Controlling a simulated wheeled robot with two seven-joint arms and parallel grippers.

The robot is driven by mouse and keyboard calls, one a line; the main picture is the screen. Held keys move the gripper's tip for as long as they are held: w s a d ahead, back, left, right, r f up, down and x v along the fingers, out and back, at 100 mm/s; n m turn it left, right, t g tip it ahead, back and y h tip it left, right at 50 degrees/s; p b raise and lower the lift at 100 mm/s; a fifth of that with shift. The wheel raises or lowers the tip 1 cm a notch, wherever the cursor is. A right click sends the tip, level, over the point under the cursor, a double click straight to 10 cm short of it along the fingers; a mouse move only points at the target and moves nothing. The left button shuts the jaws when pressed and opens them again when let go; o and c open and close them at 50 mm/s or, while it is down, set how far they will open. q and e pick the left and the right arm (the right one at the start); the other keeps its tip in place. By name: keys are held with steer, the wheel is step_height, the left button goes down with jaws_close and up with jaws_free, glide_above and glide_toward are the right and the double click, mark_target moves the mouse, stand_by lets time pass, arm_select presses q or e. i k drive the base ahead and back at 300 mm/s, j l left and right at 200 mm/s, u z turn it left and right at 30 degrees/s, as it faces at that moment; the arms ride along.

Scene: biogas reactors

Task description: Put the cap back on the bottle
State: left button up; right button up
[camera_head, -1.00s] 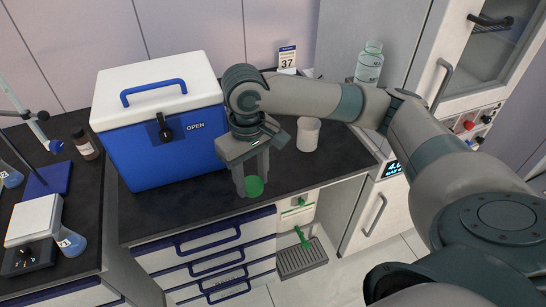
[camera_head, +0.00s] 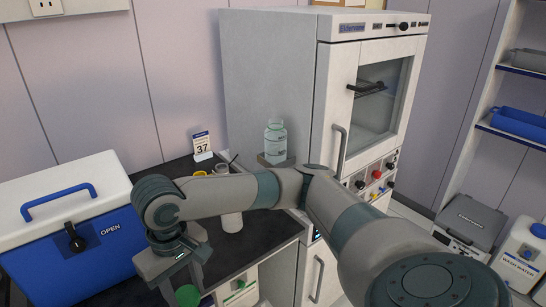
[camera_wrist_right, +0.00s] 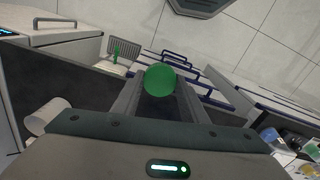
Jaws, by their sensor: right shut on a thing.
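A round green cap (camera_head: 188,295) is held between the fingertips of my right gripper (camera_head: 178,287), low at the bottom of the head view. In the right wrist view the cap (camera_wrist_right: 160,80) sits between the two fingers. A translucent, labelled bottle (camera_head: 275,142) stands upright on a small ledge against the white cabinet; I cannot tell whether its mouth is open. The gripper is well to the left of this bottle and nearer to me. My left gripper is not in view.
A blue cooler box (camera_head: 75,240) with a white lid stands at the left. A white cylindrical container (camera_head: 232,222) is on the dark counter (camera_head: 262,236), partly behind my arm. A 37 card (camera_head: 202,146) stands behind. The tall cabinet (camera_head: 262,85) bounds the counter on the right.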

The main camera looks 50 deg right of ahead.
mark_target(275, 135)
steer(key=z, duration=1.5)
steer(key=i+l, duration=0.3)
steer(key=l, duration=0.2)
steer(key=i+l, duration=0.3)
steer(key=l, duration=0.2)
